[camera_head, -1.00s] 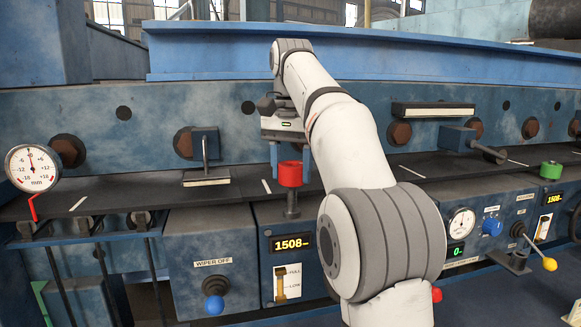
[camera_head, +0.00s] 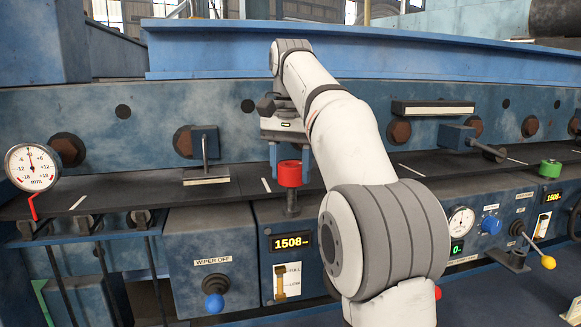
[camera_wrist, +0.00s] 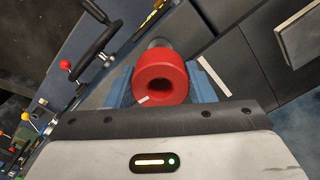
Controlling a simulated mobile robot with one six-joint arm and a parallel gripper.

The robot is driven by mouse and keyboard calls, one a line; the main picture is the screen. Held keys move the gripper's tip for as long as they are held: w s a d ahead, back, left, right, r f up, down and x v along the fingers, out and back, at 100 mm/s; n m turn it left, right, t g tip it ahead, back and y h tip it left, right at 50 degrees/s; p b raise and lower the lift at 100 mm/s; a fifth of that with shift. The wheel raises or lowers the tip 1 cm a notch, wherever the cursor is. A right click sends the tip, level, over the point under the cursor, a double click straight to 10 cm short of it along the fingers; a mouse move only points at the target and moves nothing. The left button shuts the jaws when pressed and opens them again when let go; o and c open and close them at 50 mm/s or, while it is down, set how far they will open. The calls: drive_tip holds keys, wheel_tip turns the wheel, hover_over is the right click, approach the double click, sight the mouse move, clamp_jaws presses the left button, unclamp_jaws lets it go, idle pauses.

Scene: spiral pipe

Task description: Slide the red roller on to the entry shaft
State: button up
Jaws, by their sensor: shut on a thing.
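The red roller (camera_head: 290,174) is a short red cylinder with a centre hole. It sits at the top of a dark upright shaft (camera_head: 292,204), which stands in front of the long dark ledge; I take this to be the entry shaft. In the wrist view the roller (camera_wrist: 160,78) lies between my two blue fingers, its hole facing the camera, and a grey shaft end (camera_wrist: 158,43) shows just beyond it. My gripper (camera_head: 290,165) is shut on the roller from above. How far the shaft reaches into the roller is hidden.
A dial gauge (camera_head: 31,168) stands at the far left. The dark ledge (camera_head: 130,190) carries a bracket (camera_head: 206,160) left of my gripper. Control boxes with a blue knob (camera_head: 214,303) and a yellow-tipped lever (camera_head: 548,263) line the front.

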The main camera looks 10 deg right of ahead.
sight(291, 209)
drive_tip(key=shift+f+b, duration=1.9)
drive_tip(key=shift+f, duration=1.05)
drive_tip(key=o, duration=1.2)
drive_tip(key=shift+r, duration=0.1)
